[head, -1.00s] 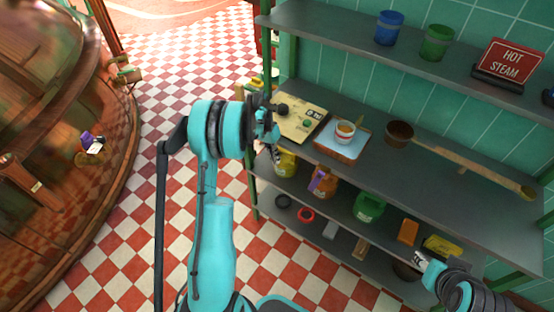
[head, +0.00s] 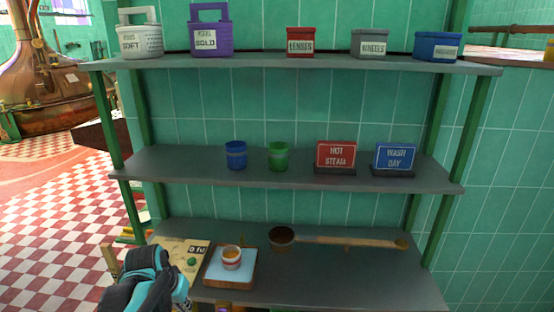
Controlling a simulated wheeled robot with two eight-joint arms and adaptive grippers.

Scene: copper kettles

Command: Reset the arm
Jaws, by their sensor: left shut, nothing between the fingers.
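My left arm's teal and black end shows at the bottom left of the head view. My left gripper (head: 182,301) is shut and empty, low at the picture's bottom edge. It is at the left end of the lowest visible shelf (head: 340,285), just below the cream board (head: 184,256) with a dial and a green knob. The arm hides part of that board and shelf end. My right gripper is out of view.
Near my left gripper, a red-and-white cup (head: 231,257) stands on a blue-topped tray (head: 218,280). A long-handled copper ladle (head: 345,241) lies farther right. Blue (head: 236,155) and green (head: 278,156) cups stand on the middle shelf. Checkered floor (head: 50,230) lies open at left.

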